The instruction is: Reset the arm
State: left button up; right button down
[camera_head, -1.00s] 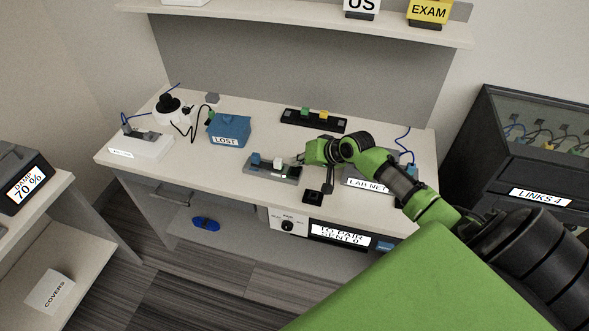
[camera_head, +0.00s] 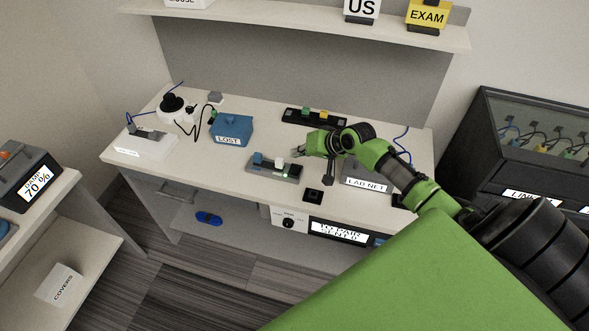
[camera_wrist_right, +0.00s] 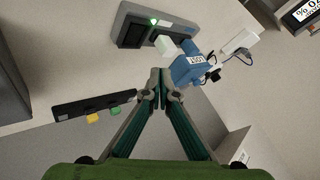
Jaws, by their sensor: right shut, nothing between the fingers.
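My right arm reaches in from the lower right in the head view. Its gripper (camera_head: 306,149) is above the table (camera_head: 227,176), just up and right of the grey switch block (camera_head: 262,168) with a blue and a white piece and a lit green light. In the right wrist view the gripper (camera_wrist_right: 160,77) has its fingertips together with nothing between them. The grey block (camera_wrist_right: 139,40) shows beyond the fingertips there, apart from them. My left gripper is not in view.
A blue LOST box (camera_head: 231,130) stands left of the gripper. A black strip (camera_head: 296,116) with green and yellow pieces lies behind it. The LAB NET box (camera_head: 366,184) sits under my arm. A dark LINKS cabinet (camera_head: 530,150) stands at right. A shelf (camera_head: 300,24) hangs above.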

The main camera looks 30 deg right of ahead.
jog(key=s+a+f, duration=0.1)
jog(key=a, duration=0.1)
jog(key=s+a+f+n+g, duration=0.1)
jog(key=s+a, duration=0.1)
jog(key=s+a+f+n, duration=0.1)
jog(key=s+a, duration=0.1)
jog(key=shift+s+a+f, duration=0.15)
jog(key=shift+a+f, duration=0.05)
jog(key=shift+f, duration=0.2)
jog(key=s+a+f+n+g, duration=0.2)
jog(key=s+a+f+n, duration=0.1)
jog(key=s+a, duration=0.5)
jog(key=s+a+r+n+g+h, duration=0.1)
jog(key=s+a+r, duration=0.15)
jog(key=s, duration=0.75)
jog(key=s+a+r+n+g+h, duration=0.1)
jog(key=s+r+n, duration=0.15)
jog(key=s, duration=0.75)
notch_tip(320, 180, down, 30)
jog(key=s+g+b, duration=0.2)
jog(key=b, duration=0.1)
jog(key=s+d+f+b, duration=0.3)
jog(key=s+f, duration=1.3)
jog(key=f, duration=0.1)
jog(key=shift+s+d+f+g+h, duration=0.2)
jog(key=shift+s+f+g+h, duration=0.1)
jog(key=shift+f+g, duration=0.1)
